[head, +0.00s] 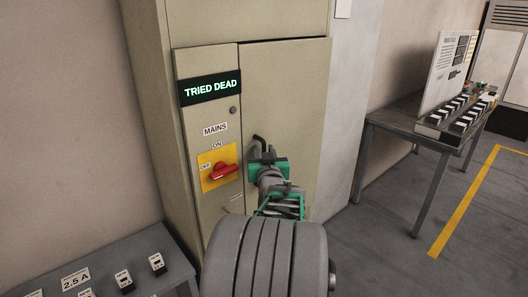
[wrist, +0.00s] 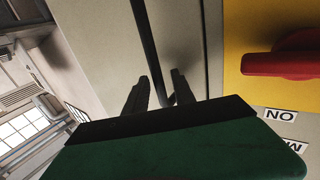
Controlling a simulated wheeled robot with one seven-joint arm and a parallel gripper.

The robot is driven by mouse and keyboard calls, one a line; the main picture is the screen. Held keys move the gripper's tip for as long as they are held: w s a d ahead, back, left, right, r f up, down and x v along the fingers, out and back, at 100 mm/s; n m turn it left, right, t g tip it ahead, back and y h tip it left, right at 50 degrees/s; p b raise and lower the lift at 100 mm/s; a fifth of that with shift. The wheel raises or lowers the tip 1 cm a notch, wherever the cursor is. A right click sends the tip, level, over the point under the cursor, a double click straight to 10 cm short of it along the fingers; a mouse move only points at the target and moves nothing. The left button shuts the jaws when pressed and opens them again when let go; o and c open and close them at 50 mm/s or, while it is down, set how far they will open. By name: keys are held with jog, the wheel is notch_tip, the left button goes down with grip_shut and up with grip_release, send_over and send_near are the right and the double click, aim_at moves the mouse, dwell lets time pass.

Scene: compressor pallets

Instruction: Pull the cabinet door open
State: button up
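The beige cabinet (head: 285,60) stands ahead with its door (head: 295,105) shut flush in the frame. A dark bar handle (head: 260,143) is on the door's left side. It also shows in the wrist view as a long dark bar (wrist: 147,35). My gripper (head: 264,158) is at the handle. In the wrist view the fingers of my gripper (wrist: 160,88) stand apart with the bar's lower end between them. A gap shows beside the bar, so the fingers look open around it. My gripper's body hides the lower part of the handle in the head view.
Left of the door, a panel carries a "TRIED DEAD" display (head: 211,88) and a red rotary switch (head: 222,172) on a yellow plate, near OFF. A bench (head: 100,262) with fuses is at lower left. A table (head: 410,120) stands right; floor between is clear.

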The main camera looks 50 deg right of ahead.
grip_shut()
dwell(1.2)
